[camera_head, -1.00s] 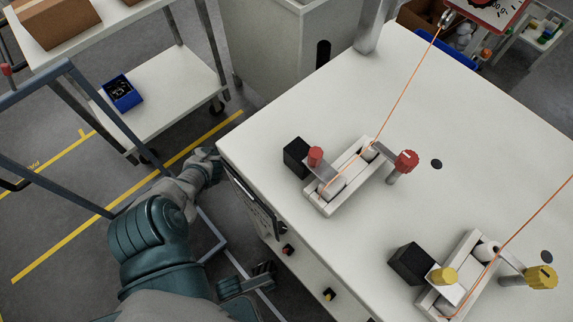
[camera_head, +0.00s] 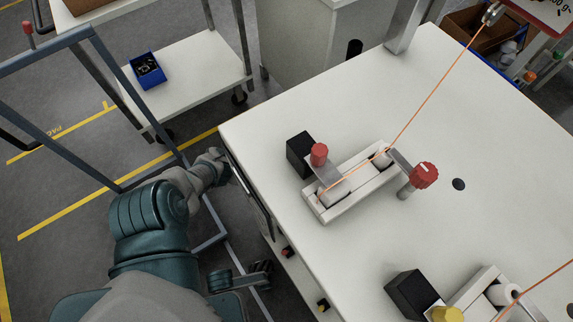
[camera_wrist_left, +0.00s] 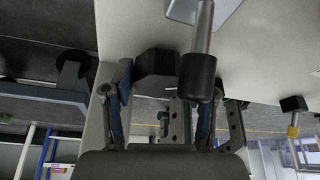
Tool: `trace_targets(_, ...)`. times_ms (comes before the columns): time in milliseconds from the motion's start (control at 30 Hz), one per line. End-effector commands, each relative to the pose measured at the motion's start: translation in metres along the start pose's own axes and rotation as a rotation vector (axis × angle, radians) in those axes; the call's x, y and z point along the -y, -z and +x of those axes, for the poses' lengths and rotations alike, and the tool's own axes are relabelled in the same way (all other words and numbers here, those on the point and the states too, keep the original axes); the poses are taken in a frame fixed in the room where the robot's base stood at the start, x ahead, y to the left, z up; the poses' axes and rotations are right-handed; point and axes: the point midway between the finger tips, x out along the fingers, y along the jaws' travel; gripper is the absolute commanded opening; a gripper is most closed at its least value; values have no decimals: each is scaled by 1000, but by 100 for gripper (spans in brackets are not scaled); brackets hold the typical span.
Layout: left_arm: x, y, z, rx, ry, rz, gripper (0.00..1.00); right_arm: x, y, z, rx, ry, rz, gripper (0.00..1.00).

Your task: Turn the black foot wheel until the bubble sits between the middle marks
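My left arm comes in from the lower left in the head view, and its wrist is beside the white table's left edge. The fingers are hidden there. In the left wrist view, my left gripper (camera_wrist_left: 162,85) shows two blue-padded fingers spread apart. A dark faceted knob-like part (camera_wrist_left: 155,66) appears between or beyond them; contact cannot be told. A black cylinder (camera_wrist_left: 197,78) on a metal rod stands close by. I cannot tell which dark part is the foot wheel. No bubble or marks can be made out. My right gripper is not in view.
The white table (camera_head: 480,130) carries a fixture with red knobs (camera_head: 424,175) and one with a yellow knob (camera_head: 447,314). Orange cords (camera_head: 428,85) run over them. A cart with a blue bin (camera_head: 148,70) stands at upper left.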

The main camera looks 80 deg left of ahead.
Motion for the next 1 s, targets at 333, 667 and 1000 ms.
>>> trace_targets(333, -2, 1, 2, -3, 42, -105, 22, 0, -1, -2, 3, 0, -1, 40)
trace_targets(667, -1, 1, 1, -1, 48, -118, 80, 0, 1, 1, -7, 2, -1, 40)
trace_targets(1000, -1, 0, 0, 0, 49, -118, 82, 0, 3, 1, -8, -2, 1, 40)
